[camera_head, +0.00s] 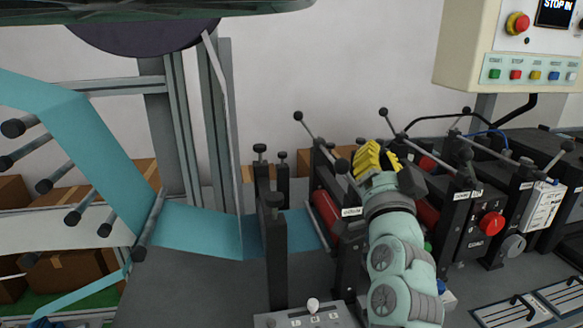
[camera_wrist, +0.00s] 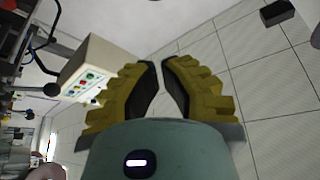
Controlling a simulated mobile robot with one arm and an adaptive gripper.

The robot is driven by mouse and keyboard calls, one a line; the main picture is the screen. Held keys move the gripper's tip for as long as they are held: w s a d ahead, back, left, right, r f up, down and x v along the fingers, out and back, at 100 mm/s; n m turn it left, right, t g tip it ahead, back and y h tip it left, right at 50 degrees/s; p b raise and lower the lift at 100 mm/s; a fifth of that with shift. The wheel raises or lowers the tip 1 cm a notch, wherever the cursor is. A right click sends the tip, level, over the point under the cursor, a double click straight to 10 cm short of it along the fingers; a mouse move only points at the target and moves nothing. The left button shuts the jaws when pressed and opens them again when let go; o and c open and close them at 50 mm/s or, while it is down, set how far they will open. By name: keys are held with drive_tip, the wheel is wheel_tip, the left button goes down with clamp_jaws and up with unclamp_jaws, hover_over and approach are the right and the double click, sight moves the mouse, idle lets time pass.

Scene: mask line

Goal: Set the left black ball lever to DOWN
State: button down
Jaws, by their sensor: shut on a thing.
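The black ball levers stand on the machine rollers in the head view. The leftmost lever has a black ball (camera_head: 298,115) at the upper end of a thin rod that slants down to the right. Another black ball (camera_head: 342,166) shows just left of my gripper. My gripper (camera_head: 368,152), with yellow ribbed fingers, is among these levers. In the wrist view its fingertips (camera_wrist: 163,62) are close together with a narrow gap, and I see no object between them. A black ball (camera_wrist: 52,90) shows left of the fingers there. Whether the fingers touch a lever cannot be told.
More levers with black balls (camera_head: 386,112) stand right of my gripper. A red knob (camera_head: 491,222) is on the machine front. A teal web (camera_head: 200,229) runs in from the left. A control box (camera_head: 470,55) hangs upper right. Dark posts (camera_head: 275,250) stand left of my arm.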

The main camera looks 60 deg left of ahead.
drive_tip(key=shift+p+v, duration=0.7)
drive_tip(key=shift+v, duration=2.25)
